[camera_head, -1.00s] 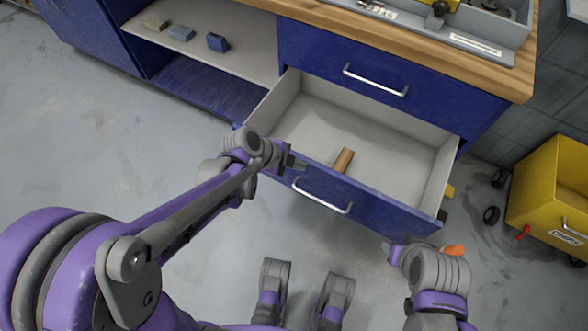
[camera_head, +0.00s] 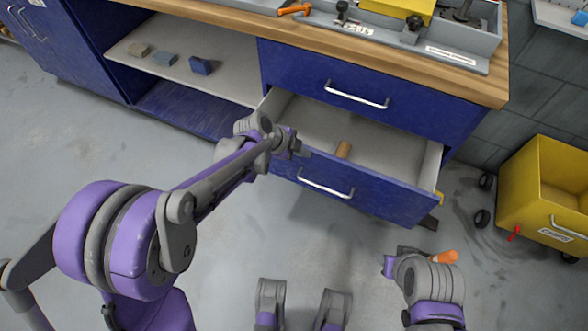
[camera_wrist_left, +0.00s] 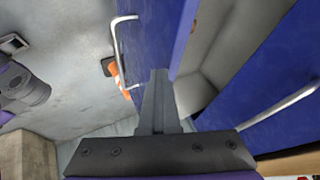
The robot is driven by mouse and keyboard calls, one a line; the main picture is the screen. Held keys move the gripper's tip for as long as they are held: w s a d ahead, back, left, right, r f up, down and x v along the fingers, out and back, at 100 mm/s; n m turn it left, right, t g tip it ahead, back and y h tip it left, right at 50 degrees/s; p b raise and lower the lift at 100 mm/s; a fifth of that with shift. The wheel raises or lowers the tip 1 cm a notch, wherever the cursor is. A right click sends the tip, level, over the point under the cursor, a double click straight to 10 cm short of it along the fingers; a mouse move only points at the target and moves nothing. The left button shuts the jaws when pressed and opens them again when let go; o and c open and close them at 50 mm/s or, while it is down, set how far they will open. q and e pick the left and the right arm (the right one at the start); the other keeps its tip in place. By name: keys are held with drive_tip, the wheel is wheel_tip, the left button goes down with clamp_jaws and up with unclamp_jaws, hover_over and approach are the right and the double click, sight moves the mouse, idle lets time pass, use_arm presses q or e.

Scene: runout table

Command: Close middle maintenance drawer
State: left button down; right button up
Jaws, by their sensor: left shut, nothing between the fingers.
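The middle maintenance drawer (camera_head: 375,190) is blue with a silver bar handle (camera_head: 325,188) and stands partly open below a shut drawer (camera_head: 330,75). A brown cylinder (camera_head: 343,150) lies inside it. My left gripper (camera_head: 304,151) is shut and empty at the left part of the drawer front's top edge. In the left wrist view its fingertips (camera_wrist_left: 158,76) overlap the blue front (camera_wrist_left: 155,35); I cannot tell whether they touch it. My right arm is low at the right, with its fingers not clearly visible.
A wooden worktop (camera_head: 300,35) runs above the drawers. An open shelf (camera_head: 185,75) with small blocks is at the left. A yellow cart (camera_head: 545,215) stands at the right. An orange object (camera_head: 444,257) shows beside my right wrist. The floor at left is clear.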

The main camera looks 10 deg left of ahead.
use_arm(q)
drive_tip(key=w+d, duration=0.4)
drive_tip(key=w, duration=1.1)
drive_tip(key=shift+p, duration=0.4)
drive_tip(key=shift+s, duration=0.1)
